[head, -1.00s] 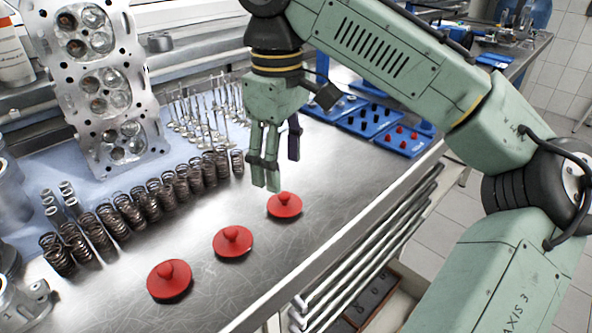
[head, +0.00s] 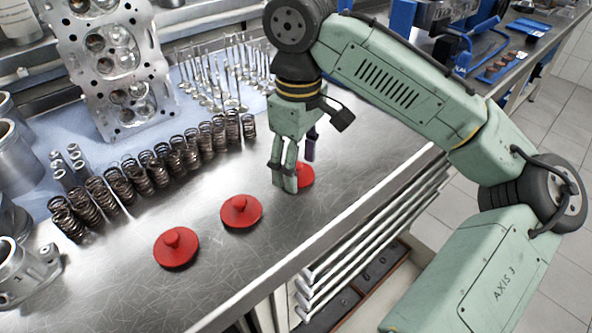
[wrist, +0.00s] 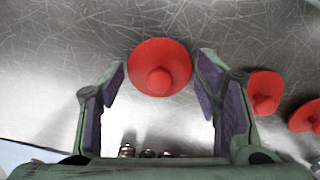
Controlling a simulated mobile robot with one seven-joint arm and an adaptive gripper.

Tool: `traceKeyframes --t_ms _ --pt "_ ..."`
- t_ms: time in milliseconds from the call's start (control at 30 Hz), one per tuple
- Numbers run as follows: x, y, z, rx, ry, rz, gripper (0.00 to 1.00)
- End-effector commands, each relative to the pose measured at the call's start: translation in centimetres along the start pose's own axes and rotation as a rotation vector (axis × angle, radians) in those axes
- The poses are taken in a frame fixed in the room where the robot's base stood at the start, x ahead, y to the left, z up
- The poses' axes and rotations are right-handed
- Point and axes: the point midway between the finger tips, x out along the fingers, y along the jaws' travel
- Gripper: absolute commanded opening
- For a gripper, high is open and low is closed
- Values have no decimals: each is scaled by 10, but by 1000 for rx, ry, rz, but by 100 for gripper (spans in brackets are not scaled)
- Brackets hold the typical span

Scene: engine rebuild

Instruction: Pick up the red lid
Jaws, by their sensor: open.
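Three red lids with round knobs lie in a row on the steel bench. The far lid (head: 305,176) is partly hidden behind my gripper (head: 298,172) in the head view. The middle lid (head: 240,212) and the near lid (head: 176,247) lie to the lower left, uncovered. In the wrist view my open gripper (wrist: 160,90) has the far lid (wrist: 160,66) between and slightly beyond its fingertips, knob facing the camera. The fingers hold nothing. Whether they touch the lid cannot be told. The other two lids (wrist: 264,91) lie to the right in the wrist view.
A row of coil springs (head: 150,170) stands left of the lids, with several valves (head: 225,75) behind. A cylinder head (head: 118,60) leans at the upper left. The bench's front edge (head: 330,235) runs close to the lids, with drawers below. Bare steel lies around the lids.

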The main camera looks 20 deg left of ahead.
Motion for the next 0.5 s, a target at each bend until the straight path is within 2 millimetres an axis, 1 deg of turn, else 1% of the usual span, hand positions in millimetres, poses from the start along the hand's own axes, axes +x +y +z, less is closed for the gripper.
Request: traceKeyframes --t_ms 100,333,500 --pt "9 0 0 1 0 1 58" --pt "11 0 0 0 1 1 58" --pt "11 0 0 0 0 1 48"
